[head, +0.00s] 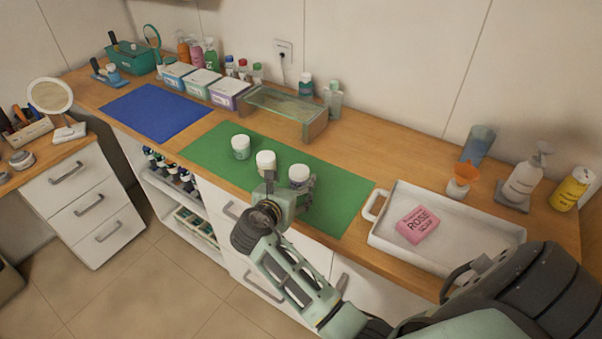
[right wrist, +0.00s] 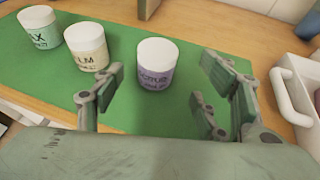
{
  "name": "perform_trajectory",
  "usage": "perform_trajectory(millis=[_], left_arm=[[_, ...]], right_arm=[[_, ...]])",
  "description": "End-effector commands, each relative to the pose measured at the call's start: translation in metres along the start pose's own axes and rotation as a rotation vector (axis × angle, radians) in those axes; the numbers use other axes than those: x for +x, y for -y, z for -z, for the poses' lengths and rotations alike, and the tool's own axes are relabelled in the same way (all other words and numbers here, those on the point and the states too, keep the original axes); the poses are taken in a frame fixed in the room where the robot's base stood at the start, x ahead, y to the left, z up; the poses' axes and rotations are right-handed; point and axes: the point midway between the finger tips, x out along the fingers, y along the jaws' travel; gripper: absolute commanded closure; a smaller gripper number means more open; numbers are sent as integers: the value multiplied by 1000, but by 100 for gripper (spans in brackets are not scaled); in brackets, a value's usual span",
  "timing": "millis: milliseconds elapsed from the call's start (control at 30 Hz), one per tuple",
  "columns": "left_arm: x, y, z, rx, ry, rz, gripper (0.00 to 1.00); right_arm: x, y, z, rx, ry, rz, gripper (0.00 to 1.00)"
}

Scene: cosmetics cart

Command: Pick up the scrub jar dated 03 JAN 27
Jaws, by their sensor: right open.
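Three small white-lidded jars stand upright on the green mat (head: 345,198). The right-hand jar (head: 299,174) has a purple label that seems to read SCRUB in the right wrist view (right wrist: 156,66); its date line is too small to read. The middle jar (head: 265,160) is cream, with a label ending in LM (right wrist: 86,47). The left jar (head: 241,148) is pale teal, with a label ending in AX (right wrist: 40,27). My right gripper (head: 289,190) is open and empty, its fingers (right wrist: 162,84) spread on either side of the purple-labelled jar with gaps. My left gripper is out of view.
A white tray (head: 472,254) with a pink soap box (head: 418,225) stands right of the mat. A glass-topped stand (head: 284,104) is behind the jars. A blue mat (head: 155,111) lies clear at left. Bottles line the wall.

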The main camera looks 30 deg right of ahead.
Motion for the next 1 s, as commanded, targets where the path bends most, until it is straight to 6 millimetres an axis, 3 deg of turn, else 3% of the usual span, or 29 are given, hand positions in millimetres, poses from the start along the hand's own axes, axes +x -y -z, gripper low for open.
perform_trajectory(millis=[100,267,433,700,1000], left_arm=[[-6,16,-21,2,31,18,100],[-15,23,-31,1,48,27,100],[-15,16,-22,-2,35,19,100],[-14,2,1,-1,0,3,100],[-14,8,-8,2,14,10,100]], right_arm=[[14,0,-3,-2,1,2,34],[37,-4,-6,-1,0,3,34],[57,-5,-4,0,0,0,34],[60,-5,-3,1,0,0,34],[60,-5,-3,1,0,0,60]])
